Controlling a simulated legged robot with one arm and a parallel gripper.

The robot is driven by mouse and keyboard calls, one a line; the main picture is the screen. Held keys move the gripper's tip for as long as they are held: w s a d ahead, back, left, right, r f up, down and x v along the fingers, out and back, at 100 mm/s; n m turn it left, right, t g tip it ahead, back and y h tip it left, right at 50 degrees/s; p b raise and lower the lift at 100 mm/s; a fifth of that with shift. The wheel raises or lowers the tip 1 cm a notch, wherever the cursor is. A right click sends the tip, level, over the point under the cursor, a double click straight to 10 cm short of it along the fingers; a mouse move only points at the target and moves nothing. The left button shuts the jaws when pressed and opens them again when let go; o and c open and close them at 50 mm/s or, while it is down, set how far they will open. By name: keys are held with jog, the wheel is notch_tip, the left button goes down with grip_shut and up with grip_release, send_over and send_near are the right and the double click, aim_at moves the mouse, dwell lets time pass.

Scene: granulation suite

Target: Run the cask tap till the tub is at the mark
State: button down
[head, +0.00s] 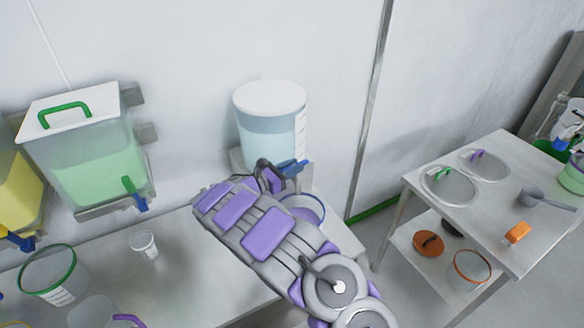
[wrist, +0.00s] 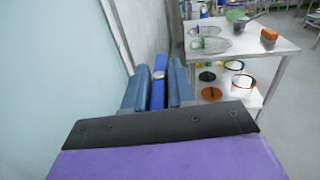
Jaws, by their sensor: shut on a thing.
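The cask (head: 270,135) with a white lid and pale blue liquid sits on a wall bracket in the head view, a scale strip on its right side. Its blue tap handle (head: 296,167) sticks out low at the front and also shows in the wrist view (wrist: 159,82). My gripper (wrist: 158,88) is shut on this handle, one finger on either side. A blue-rimmed tub (head: 314,203) stands below the tap, partly hidden by my arm. Its mark and liquid level cannot be made out, nor can any stream from the tap.
A green-liquid cask (head: 95,170) and a yellow one (head: 18,190) hang at left. A green-rimmed tub (head: 48,270) and a small white cup (head: 144,245) stand on the bench. At right, a steel table (head: 480,215) holds lids, a scoop and an orange block, with floor between.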

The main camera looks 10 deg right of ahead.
jog(key=shift+r+n+t+y+b, duration=0.15)
jog(key=shift+n+t+y+b, duration=0.6)
jog(key=shift+n+t+y, duration=1.25)
jog(key=shift+t+h, duration=0.3)
jog(key=shift+h, duration=0.1)
jog(key=shift+a, duration=0.1)
jog(key=c, duration=1)
grip_release()
jog(key=shift+w, duration=0.1)
jog(key=p+v, duration=0.1)
jog(key=v, duration=0.7)
jog(key=p+v, duration=0.1)
jog(key=v, duration=0.8)
jog(key=shift+a+f, duration=0.2)
jog(key=shift+c, duration=0.4)
